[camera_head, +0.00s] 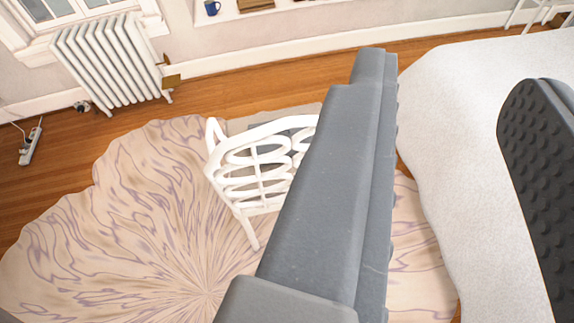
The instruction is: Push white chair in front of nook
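The white chair (229,182) stands upright on the patterned rug, left of centre, with its looped openwork back toward me. My gripper (460,78) is open, with one long grey finger across the middle of the view and a dark dimpled finger at the right edge. The grey finger covers the chair's right part in the picture; I cannot tell whether it touches the chair. A white recessed ledge (232,13) at the top holds a blue mug; it may be the nook, but most of it is out of view.
The petal-edged rug (130,225) covers the floor at left. A bed with a pale cover (450,140) fills the right. A white radiator (110,62) stands by the wall under a window. A power strip (31,146) lies at far left. Wooden floor (260,90) is clear behind the chair.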

